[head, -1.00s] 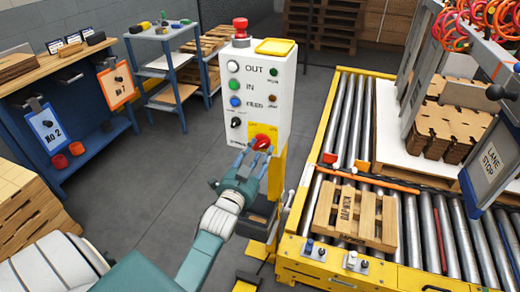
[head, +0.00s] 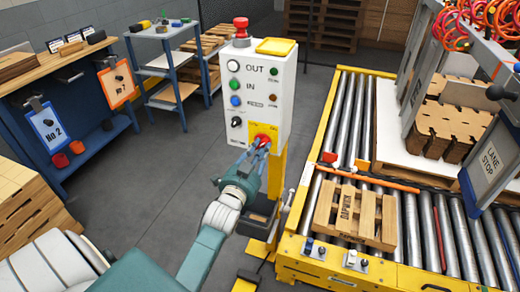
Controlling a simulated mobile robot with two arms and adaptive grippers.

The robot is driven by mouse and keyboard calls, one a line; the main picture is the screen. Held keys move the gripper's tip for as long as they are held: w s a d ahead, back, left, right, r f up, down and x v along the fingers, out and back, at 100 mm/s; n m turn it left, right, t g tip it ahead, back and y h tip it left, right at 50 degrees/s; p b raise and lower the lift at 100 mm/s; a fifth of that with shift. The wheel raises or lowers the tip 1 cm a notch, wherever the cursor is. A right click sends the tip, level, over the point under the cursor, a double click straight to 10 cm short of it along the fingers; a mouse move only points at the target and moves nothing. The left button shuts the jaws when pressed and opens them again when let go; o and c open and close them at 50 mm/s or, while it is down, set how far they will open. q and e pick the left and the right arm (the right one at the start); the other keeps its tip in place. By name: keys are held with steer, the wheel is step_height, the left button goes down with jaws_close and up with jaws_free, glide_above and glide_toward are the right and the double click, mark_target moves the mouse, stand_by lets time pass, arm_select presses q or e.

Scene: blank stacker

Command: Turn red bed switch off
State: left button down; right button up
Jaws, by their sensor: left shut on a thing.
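The control box (head: 266,78) stands on a yellow post in the middle of the head view. Near its bottom is a yellow plate with a red switch (head: 263,139), partly hidden by my fingers. My left gripper (head: 257,148) reaches up from below, with its fingers shut on the red switch. Which way the switch is turned is hard to tell. My right gripper is not in view.
A roller conveyor (head: 345,130) with a yellow frame runs along the right, with a wooden pallet (head: 355,214) on it. A blue workbench (head: 60,110) and a shelf cart (head: 165,70) stand at the left. The grey floor between is clear.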

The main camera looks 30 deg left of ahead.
arm_select(q)
steer(key=n+p, duration=0.2)
steer(key=n, duration=0.1)
steer(key=shift+r, duration=0.25)
steer(key=n+p, duration=0.3)
steer(key=n, duration=0.2)
steer(key=shift+a+n, duration=0.1)
steer(key=shift+n, duration=0.3)
steer(key=n, duration=0.2)
steer(key=n+p, duration=0.1)
steer(key=n, duration=0.1)
steer(key=shift+a+r+n, duration=0.15)
steer(key=shift+n, duration=0.15)
steer(key=n+p, duration=0.1)
steer(key=n, duration=0.2)
steer(key=shift+s+a, duration=0.1)
steer(key=shift+n, duration=0.4)
